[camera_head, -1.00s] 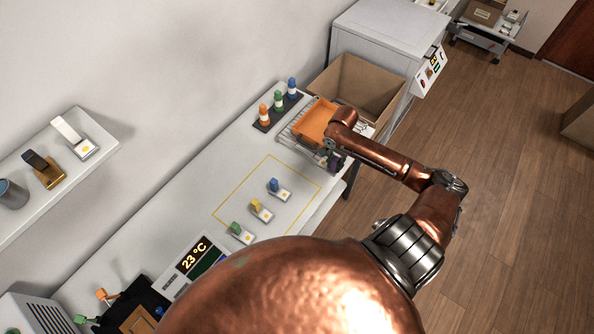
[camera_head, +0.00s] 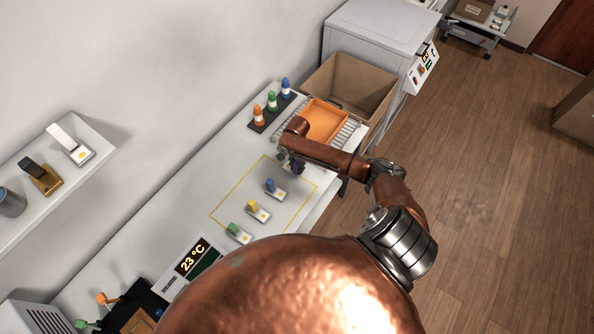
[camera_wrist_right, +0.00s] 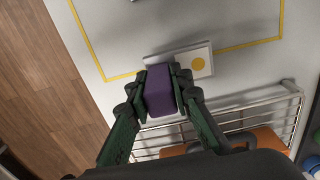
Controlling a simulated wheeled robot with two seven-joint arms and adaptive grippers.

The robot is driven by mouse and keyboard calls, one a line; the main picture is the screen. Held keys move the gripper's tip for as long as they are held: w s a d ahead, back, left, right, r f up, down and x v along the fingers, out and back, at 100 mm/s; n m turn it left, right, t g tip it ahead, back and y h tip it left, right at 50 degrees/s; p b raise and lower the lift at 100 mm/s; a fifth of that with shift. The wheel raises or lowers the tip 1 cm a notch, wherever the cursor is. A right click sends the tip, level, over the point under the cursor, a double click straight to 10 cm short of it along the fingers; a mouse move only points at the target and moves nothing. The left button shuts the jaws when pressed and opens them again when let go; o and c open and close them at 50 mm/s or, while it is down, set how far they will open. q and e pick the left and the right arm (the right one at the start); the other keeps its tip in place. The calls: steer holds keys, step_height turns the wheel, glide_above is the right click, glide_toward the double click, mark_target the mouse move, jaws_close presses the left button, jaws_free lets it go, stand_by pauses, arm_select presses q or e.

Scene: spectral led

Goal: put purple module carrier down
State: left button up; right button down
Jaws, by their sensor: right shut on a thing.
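My right gripper (camera_wrist_right: 160,92) is shut on the purple module carrier (camera_wrist_right: 159,90), with a finger on each side of its purple block. The carrier's white base with a yellow dot (camera_wrist_right: 199,64) shows beyond the fingers. In the wrist view the carrier overlaps the yellow line. I cannot tell if its base touches the table. Blue (camera_head: 271,185), yellow (camera_head: 253,206) and green (camera_head: 234,230) carriers stand in a row inside the outline. My left gripper is not in view.
An orange tray (camera_head: 325,119) sits on a wire rack (camera_head: 352,133) beside the gripper. A cardboard box (camera_head: 380,96) stands behind it. Orange, green and blue bottles stand in a dark holder (camera_head: 260,127) near the wall. The outlined area's left part is clear.

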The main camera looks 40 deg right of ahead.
mark_target(297, 171)
steer(key=shift+w+f, duration=0.1)
steer(key=shift+f, duration=1.5)
steer(key=shift+f, duration=0.1)
steer(key=c, duration=1.7)
jaws_free()
steer(key=shift+c, duration=0.2)
step_height(297, 171, up, 12)
steer(key=shift+r, duration=0.1)
steer(key=shift+a, duration=0.1)
